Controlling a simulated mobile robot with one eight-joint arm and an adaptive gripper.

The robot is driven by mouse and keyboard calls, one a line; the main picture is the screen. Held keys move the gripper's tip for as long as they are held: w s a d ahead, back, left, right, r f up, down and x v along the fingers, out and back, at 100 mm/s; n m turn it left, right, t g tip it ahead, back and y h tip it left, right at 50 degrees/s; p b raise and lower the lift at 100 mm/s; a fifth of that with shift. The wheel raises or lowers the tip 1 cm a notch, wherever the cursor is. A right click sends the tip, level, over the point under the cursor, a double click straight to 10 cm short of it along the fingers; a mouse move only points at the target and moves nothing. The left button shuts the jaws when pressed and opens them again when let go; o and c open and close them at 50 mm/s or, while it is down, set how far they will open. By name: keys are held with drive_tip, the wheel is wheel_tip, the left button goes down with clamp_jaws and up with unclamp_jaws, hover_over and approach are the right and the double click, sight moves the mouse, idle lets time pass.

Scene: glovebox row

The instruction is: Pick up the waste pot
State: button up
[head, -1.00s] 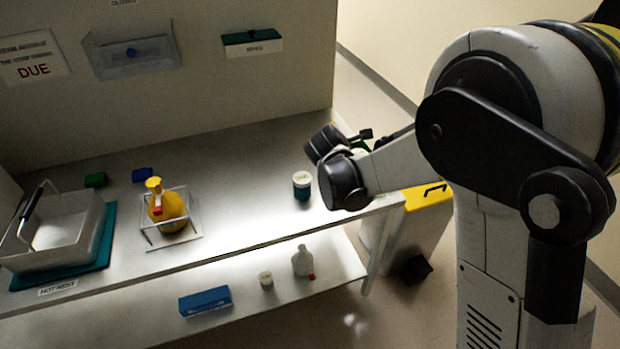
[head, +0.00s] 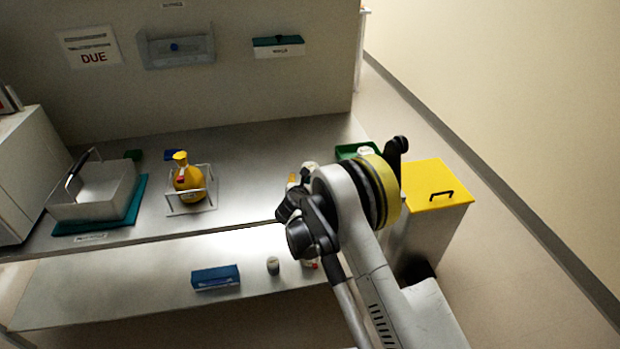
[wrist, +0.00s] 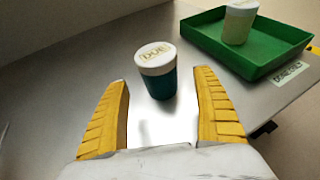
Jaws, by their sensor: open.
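A teal pot with a white, lettered lid (wrist: 156,72) stands upright on the metal bench in the wrist view. My gripper (wrist: 162,80) is open, its yellow ridged fingers apart on the left and right of the picture. The teal pot shows beyond and between the fingertips, with no visible contact. A second, pale pot with a white lid (wrist: 239,22) stands in a green tray (wrist: 278,62) to the right. I cannot read a label that says which is the waste pot. In the head view my arm hides most of the gripper and the teal pot.
The green tray (head: 346,152) sits near the bench's right end, beside a yellow-lidded bin (head: 436,184). A yellow bottle in a wire rack (head: 188,182) and a grey tub (head: 92,190) stand left. A blue box (head: 215,278) and small pot (head: 272,266) occupy the lower shelf.

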drive_tip(key=b+x, duration=0.2)
drive_tip(key=x, duration=0.3)
drive_tip(key=shift+w, duration=0.1)
drive_tip(key=shift+r, duration=0.1)
drive_tip(key=c, duration=1.4)
